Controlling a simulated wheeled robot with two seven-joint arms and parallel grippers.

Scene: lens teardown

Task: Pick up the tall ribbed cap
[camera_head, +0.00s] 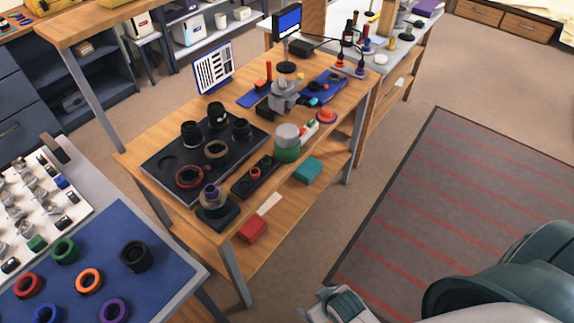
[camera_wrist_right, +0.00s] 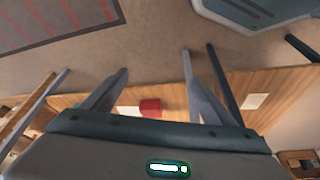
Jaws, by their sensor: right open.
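Several dark round parts could be the tall ribbed cap; ribs are too small to make out. Black cylindrical parts (camera_head: 190,134) stand on the dark tray (camera_head: 153,178) on the wooden bench. My right gripper (camera_head: 336,297) is low at the bottom edge, in front of the bench and apart from these parts. In the right wrist view its two fingers (camera_wrist_right: 156,63) are spread with nothing between them. My left gripper is not in view.
Coloured rings (camera_head: 89,281) lie on the blue mat. A green-and-grey jar (camera_head: 287,142) and a grey stand (camera_head: 284,92) are on the wooden bench (camera_head: 345,100). A red box (camera_head: 253,230) sits on its lower shelf.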

